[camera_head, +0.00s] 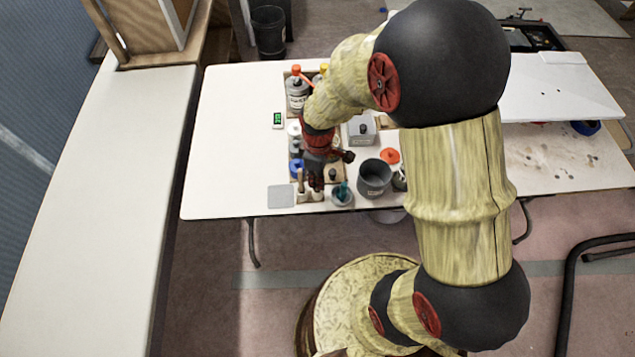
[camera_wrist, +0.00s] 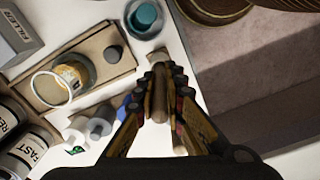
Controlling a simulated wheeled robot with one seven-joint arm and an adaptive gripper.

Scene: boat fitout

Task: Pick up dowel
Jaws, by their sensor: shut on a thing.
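My gripper (camera_head: 316,183) is low over the front edge of the white table, among the small goods there. In the wrist view, my gripper (camera_wrist: 168,80) has its fingers drawn together on a thin brown dowel (camera_wrist: 158,98). The dowel lies between the fingers, partly hidden by them. In the head view the dowel is hard to tell apart from the dark fingers.
A teal-topped cup (camera_wrist: 144,18) stands close to the fingertips. A dark grey pot (camera_head: 374,178), a grey bottle (camera_head: 297,95) and other containers crowd around my gripper. A flat grey pad (camera_head: 281,195) lies to the left. The white table (camera_head: 232,130) is clear at its left side.

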